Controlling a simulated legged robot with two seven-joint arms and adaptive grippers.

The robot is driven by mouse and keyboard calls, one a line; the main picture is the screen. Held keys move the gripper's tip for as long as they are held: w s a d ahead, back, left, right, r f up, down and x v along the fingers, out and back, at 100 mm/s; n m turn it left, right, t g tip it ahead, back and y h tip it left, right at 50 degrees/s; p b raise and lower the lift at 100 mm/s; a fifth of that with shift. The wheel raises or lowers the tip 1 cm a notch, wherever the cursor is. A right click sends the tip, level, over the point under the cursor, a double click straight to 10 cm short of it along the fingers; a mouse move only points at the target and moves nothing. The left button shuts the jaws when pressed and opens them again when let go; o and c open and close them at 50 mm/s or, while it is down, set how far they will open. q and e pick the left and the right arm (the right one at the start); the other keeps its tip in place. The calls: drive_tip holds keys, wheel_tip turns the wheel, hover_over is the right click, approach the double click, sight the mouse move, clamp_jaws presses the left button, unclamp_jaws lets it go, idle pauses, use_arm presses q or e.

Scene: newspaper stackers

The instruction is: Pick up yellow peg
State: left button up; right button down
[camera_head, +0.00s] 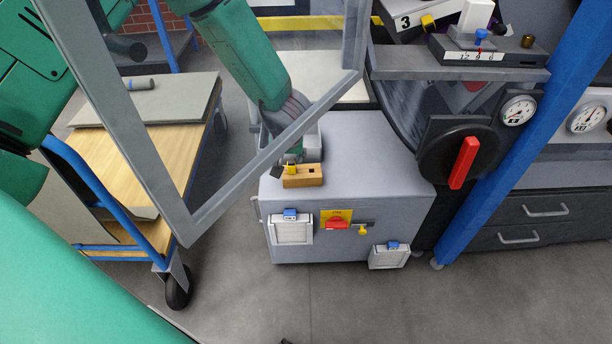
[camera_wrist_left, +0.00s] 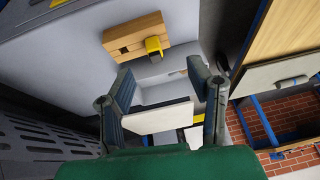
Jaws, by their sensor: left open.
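The yellow peg (camera_head: 292,170) stands in a small wooden block (camera_head: 312,181) on top of the grey cabinet. In the left wrist view the yellow peg (camera_wrist_left: 154,45) sticks out of the wooden block (camera_wrist_left: 130,36), just beyond the fingertips. My left gripper (camera_head: 284,162) is right behind the block in the head view, partly hidden by a grey frame bar. In the wrist view the left gripper (camera_wrist_left: 160,72) is open, with its fingers apart and nothing between them. The right gripper is not in view.
The grey cabinet (camera_head: 370,170) has a red switch (camera_head: 336,223) on its front. A grey frame bar (camera_head: 265,160) crosses in front of my left arm. A wooden-topped cart (camera_head: 130,160) stands left. A console with a red-handled dial (camera_head: 463,163) stands right. The cabinet top right of the block is clear.

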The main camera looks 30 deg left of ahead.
use_arm(q)
drive_tip(key=w+r, duration=0.2)
drive_tip(key=w, duration=0.1)
drive_tip(key=b, duration=0.3)
hover_over(292, 164)
drive_tip(key=s+d, duration=0.1)
drive_tip(key=s, duration=0.1)
drive_tip(key=shift+n+h, duration=0.3)
drive_tip(key=shift+n, duration=0.1)
drive_tip(key=f, duration=0.7)
drive_tip(key=shift+w, duration=0.25)
drive_tip(key=shift+w+d+f, duration=0.2)
drive_tip(key=shift+w+f, duration=0.05)
drive_tip(key=shift+f, duration=0.4)
drive_tip(key=b+x, duration=0.1)
drive_tip(key=x, duration=0.1)
drive_tip(key=a+b+x, duration=0.1)
drive_tip(key=x, duration=0.2)
drive_tip(key=shift+s, duration=0.2)
drive_tip(key=shift+w+f, duration=0.1)
drive_tip(key=shift+f, duration=0.05)
drive_tip(key=shift+d, duration=0.1)
drive_tip(key=shift+d+r, duration=0.15)
drive_tip(key=shift+r, duration=0.05)
drive_tip(key=c, duration=1)
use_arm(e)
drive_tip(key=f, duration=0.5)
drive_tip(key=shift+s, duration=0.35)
